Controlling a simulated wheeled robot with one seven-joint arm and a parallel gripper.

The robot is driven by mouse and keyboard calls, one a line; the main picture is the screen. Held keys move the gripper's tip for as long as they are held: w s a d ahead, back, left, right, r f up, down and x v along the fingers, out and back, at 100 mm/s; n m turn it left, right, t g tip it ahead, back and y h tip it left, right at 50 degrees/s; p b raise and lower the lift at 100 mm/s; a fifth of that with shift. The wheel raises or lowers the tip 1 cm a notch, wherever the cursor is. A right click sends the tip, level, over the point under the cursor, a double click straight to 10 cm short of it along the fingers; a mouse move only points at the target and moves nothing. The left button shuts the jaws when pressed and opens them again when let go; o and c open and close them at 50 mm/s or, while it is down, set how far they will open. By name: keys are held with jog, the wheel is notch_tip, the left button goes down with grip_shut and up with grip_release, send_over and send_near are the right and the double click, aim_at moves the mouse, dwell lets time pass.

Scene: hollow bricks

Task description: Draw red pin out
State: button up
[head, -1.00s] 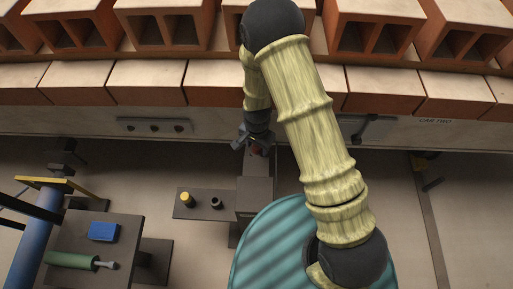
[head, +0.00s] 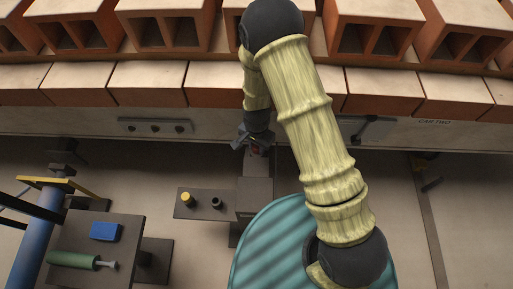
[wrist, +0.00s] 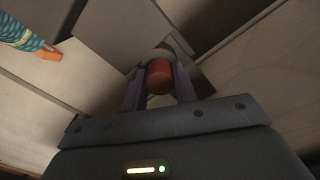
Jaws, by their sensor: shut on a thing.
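The red pin (wrist: 159,77) shows in the wrist view as a round red end between the two fingers of my gripper (wrist: 160,92). The fingers are shut on it, one on each side. A pale round collar (wrist: 165,52) shows just behind the pin. In the head view my gripper (head: 256,146) is beside the brick car, at the end of a dark grey post, and only a speck of red shows there. How deep the pin sits is hidden.
A car of hollow bricks (head: 165,28) runs across the top. A small shelf (head: 203,207) holds a yellow-topped cylinder (head: 187,199) and a black ring (head: 217,203). A dark table (head: 125,230) at lower left bears a blue block (head: 104,231) and a green-handled tool (head: 75,260).

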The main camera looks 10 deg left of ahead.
jog(key=shift+r+p, duration=2.3)
jog(key=shift+r, duration=0.4)
notch_tip(320, 180, up, 5)
jog(key=p, duration=0.4)
dwell(0.3)
jog(key=s+d+r+p, duration=0.2)
jog(key=s, duration=0.3)
jog(key=shift+s+d, duration=0.25)
jog(key=shift+d, duration=0.1)
dwell(0.4)
jog(key=shift+f, duration=0.1)
dwell(0.4)
